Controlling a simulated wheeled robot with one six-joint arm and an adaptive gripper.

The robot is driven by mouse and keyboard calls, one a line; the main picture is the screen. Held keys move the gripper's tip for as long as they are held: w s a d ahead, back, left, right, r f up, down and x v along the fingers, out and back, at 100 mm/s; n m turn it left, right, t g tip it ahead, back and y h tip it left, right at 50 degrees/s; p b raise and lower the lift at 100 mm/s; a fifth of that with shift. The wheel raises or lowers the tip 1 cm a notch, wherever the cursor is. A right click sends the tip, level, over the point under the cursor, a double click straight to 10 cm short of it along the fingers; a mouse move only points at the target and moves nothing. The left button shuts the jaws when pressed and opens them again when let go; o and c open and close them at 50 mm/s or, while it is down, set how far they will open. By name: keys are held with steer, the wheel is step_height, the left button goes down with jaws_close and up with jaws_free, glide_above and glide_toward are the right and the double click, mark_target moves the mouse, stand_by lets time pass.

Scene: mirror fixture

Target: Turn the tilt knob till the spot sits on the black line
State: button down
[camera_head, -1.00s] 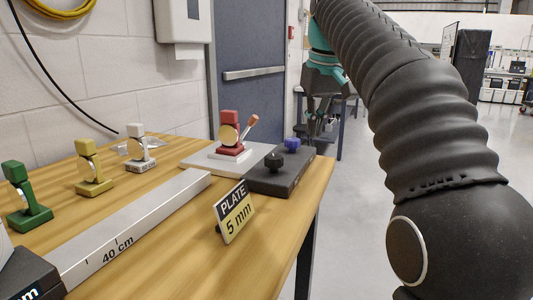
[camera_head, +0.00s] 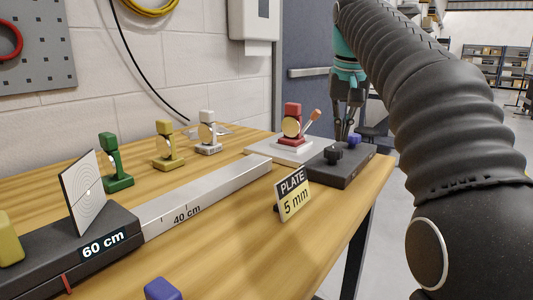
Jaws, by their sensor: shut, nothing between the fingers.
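A black control block (camera_head: 325,173) near the table's right end carries a black knob (camera_head: 333,154) and a blue knob (camera_head: 354,141); I cannot tell which is the tilt knob. A red mirror mount (camera_head: 292,123) with a round gold mirror and an orange-tipped lever stands on a pale plate behind the block. A white card with rings (camera_head: 84,194) stands at the left, with a small bright spot near its middle. I cannot make out a black line on it. My gripper (camera_head: 346,137) is shut and empty, pointing down by the blue knob; contact cannot be told.
Green (camera_head: 115,163), yellow (camera_head: 168,148) and white (camera_head: 208,134) mounts stand along the back. A grey rail (camera_head: 205,194) runs to a dark block marked 60 cm (camera_head: 105,242). A "PLATE 5 mm" sign (camera_head: 292,194) stands before the control block. A blue block (camera_head: 162,289) lies in front.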

steer(key=shift+s+b+x, duration=0.2)
steer(key=shift+b+x, duration=0.25)
steer(key=shift+x, duration=0.3)
steer(key=shift+s+b+x, duration=0.15)
steer(key=shift+b+x, duration=0.25)
steer(key=shift+x, duration=0.3)
steer(key=shift+s+b+x, duration=0.2)
steer(key=shift+b+x, duration=0.25)
steer(key=shift+x, duration=0.3)
steer(key=shift+w, duration=0.25)
steer(key=shift+a+p, duration=0.65)
steer(key=shift+p, duration=1.65)
steer(key=shift+s+a, duration=0.1)
steer(key=shift+s, duration=0.2)
steer(key=v, duration=0.2)
steer(key=w+v, duration=0.1)
steer(key=v, duration=0.2)
steer(key=shift+r, duration=0.5)
